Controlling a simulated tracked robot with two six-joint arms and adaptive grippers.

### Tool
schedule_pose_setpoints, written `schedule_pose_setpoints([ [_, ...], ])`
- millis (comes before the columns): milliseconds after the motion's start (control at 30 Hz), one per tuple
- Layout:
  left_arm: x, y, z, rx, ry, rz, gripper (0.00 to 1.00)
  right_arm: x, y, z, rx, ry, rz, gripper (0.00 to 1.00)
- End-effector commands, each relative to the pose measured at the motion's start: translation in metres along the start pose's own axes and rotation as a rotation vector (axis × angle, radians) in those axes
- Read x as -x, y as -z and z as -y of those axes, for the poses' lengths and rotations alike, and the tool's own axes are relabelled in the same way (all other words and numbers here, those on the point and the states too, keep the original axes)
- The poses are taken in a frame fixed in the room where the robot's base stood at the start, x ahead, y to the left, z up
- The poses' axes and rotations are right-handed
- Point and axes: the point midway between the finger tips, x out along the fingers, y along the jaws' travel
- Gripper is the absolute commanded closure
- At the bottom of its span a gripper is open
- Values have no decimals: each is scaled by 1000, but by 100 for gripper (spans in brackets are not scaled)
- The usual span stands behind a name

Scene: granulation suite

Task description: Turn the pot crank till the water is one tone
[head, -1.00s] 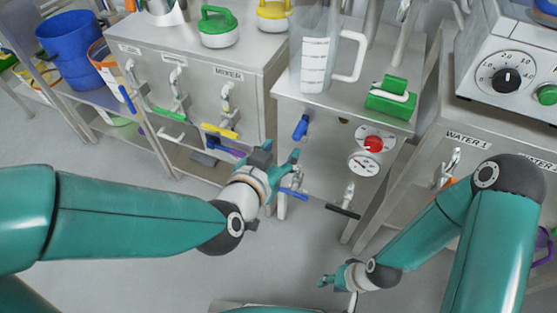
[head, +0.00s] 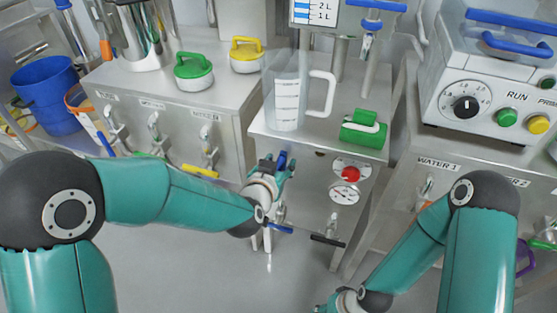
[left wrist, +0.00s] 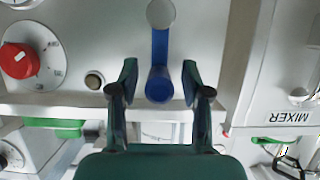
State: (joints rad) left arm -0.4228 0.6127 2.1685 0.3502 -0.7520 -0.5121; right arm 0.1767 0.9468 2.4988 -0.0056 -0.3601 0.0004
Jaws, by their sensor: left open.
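A blue handle (head: 281,159) juts from the front of the middle steel cabinet (head: 300,163); I take it for the pot crank. In the left wrist view the blue handle (left wrist: 159,80) shows as a bar with a round knob end. My left gripper (head: 276,168) is at this handle. Its fingers are open, one on each side of the knob in the left wrist view (left wrist: 160,68), with gaps between. My right gripper (head: 320,308) is low at the bottom edge, mostly cut off.
A red knob (head: 351,174) and a dial (head: 344,192) are right of the handle. A blue-levered tap (head: 279,228) and a black-levered one (head: 328,240) sit below. The mixer cabinet (head: 180,110) is at left.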

Motion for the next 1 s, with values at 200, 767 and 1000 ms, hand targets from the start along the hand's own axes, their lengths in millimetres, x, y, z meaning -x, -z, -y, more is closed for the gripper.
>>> schedule_pose_setpoints([
  [200, -26, -1, 0, 1, 1, 0, 52, -3, 0, -1, 0, 0, 0, 61],
  [767, -33, 0, 1, 1, 1, 0, 74, -4, 0, -1, 0, 0, 0, 61],
  [1000, -33, 1, 1, 1, 2, -2, 100, -4, 0, -1, 0, 0, 0, 61],
])
